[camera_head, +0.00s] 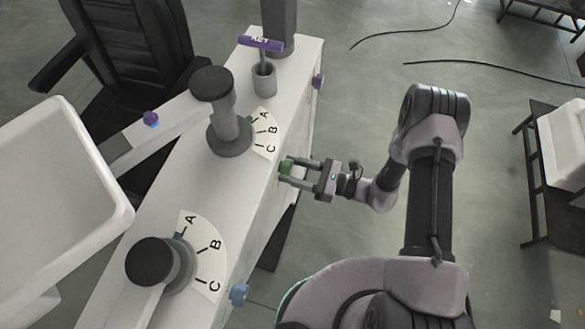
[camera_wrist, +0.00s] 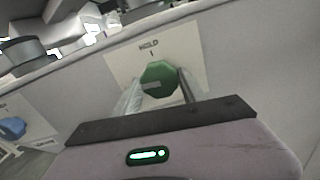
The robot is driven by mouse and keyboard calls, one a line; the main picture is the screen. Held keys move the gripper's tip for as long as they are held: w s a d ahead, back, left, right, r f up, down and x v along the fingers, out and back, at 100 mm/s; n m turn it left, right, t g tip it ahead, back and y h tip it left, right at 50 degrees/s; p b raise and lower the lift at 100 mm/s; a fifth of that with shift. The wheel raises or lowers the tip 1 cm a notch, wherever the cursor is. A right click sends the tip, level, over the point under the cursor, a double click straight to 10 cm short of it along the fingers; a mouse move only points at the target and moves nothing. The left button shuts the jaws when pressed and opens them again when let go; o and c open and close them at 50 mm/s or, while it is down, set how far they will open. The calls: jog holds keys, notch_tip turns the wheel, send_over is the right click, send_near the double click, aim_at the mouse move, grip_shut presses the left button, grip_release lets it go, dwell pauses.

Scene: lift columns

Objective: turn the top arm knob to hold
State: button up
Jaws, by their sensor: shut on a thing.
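A green eight-sided knob (camera_wrist: 160,76) sits on a pale plate (camera_wrist: 190,55) on the side of the white cabinet. The plate reads HOLD above the knob, with a short tick under the word. A pale bar on the knob's face lies left of its centre, apart from the tick. My gripper (camera_head: 287,170) is shut on this knob, one finger on each side in the wrist view. In the head view the green knob (camera_head: 286,165) shows only partly between the fingertips. Any other words on the plate's lower part are hidden by my gripper.
A blue knob (camera_head: 238,294) on the same side and a purple knob (camera_head: 318,81) at the far end stick out. On the cabinet top (camera_head: 190,190) stand two dark-capped columns with A, B, C dials and a purple KEY handle (camera_head: 261,43).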

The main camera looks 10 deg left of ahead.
jog(key=shift+s+r+m+p, duration=0.1)
jog(key=shift+m+p, duration=0.15)
jog(key=shift+m, duration=3.85)
jog(key=shift+s+m+p, duration=0.1)
jog(key=shift+m+p, duration=0.1)
jog(key=shift+m, duration=3.9)
jog(key=o, duration=1.3)
jog(key=shift+o, duration=0.2)
